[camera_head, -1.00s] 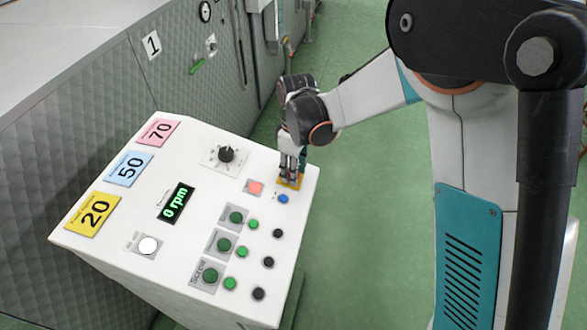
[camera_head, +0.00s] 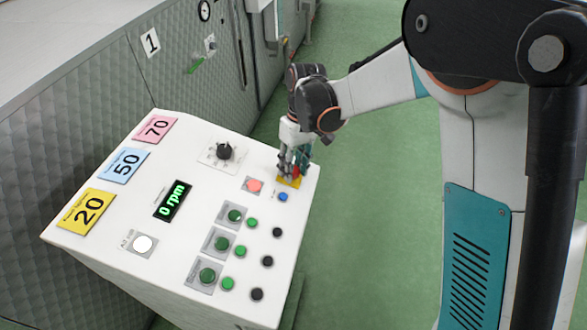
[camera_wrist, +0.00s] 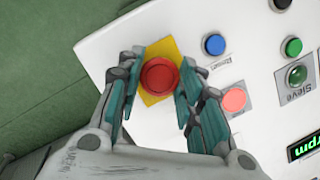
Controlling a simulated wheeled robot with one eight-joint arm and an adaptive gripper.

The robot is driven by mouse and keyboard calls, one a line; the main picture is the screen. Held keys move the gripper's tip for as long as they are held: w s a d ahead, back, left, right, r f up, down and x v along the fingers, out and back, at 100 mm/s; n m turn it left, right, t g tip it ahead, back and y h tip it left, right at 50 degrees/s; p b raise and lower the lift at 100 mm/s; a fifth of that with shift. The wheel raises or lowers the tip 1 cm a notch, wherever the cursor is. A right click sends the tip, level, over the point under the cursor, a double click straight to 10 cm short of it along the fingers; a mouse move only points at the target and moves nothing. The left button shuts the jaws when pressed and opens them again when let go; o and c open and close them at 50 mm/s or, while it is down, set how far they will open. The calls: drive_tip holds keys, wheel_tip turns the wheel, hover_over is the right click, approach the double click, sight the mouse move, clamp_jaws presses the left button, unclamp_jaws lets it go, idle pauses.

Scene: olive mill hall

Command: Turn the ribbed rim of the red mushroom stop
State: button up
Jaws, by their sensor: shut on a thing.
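The red mushroom stop (camera_wrist: 160,76) sits on a yellow square plate (camera_wrist: 157,50) at the panel's edge in the wrist view. In the head view the yellow plate (camera_head: 289,183) shows at the far right corner of the white console, and a bit of the red stop (camera_head: 297,170) shows between the fingers. My gripper (camera_wrist: 158,85) has its teal-padded fingers on opposite sides of the red cap, shut on it. The fingers hide parts of the cap's rim, and its ribs are too small to make out. In the head view my gripper (camera_head: 293,168) points down onto the stop.
A blue button (camera_wrist: 214,45) labelled Reset and a pink-red lit button (camera_wrist: 234,100) are close beside the fingers. The console (camera_head: 130,205) also carries a black knob (camera_head: 224,151), several green and black buttons, and a display (camera_head: 173,201) reading 0 rpm. Green floor lies beyond.

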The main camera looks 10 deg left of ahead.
drive_tip(key=shift+m+y+b, duration=0.3)
drive_tip(key=shift+m+b, duration=0.05)
drive_tip(key=shift+m, duration=0.85)
drive_tip(key=o, duration=1.1)
drive_tip(key=shift+c, duration=0.2)
drive_tip(key=v, duration=1.2)
drive_tip(key=shift+w, duration=0.2)
drive_tip(key=shift+f, duration=0.1)
